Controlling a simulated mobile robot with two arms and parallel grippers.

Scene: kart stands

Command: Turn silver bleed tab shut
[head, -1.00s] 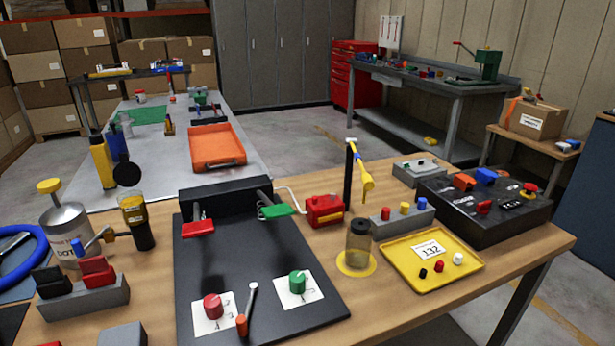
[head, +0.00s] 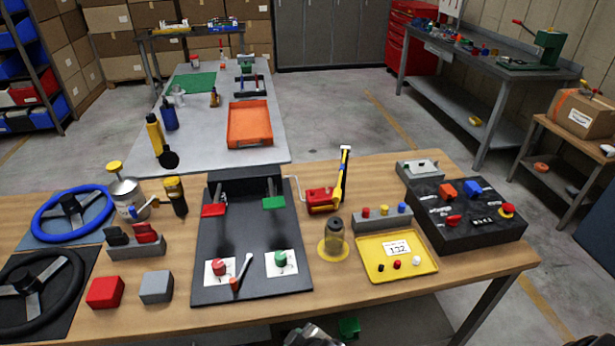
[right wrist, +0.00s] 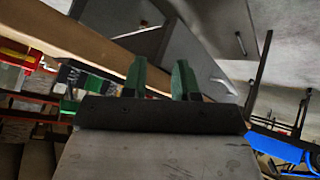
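No part is clearly readable as a silver bleed tab. A silver lever with an orange end (head: 243,269) lies slanted on the black pedal board (head: 252,232), between a red knob (head: 219,267) and a green knob (head: 281,258) on white cards. Pale markings on the knobs are too small to read. In the right wrist view my right gripper (right wrist: 160,68) has two green fingers apart with nothing between them. It is away from the board. Metal parts, probably of my arm, show at the head view's bottom edge. My left gripper is out of view.
Red and green pedals stand at the board's back. Right of it are a capped jar (head: 334,234), a yellow tray (head: 372,264) and a black switch box (head: 470,228). Left are red (head: 105,292) and grey (head: 156,287) blocks and a blue-rimmed steering wheel (head: 45,222).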

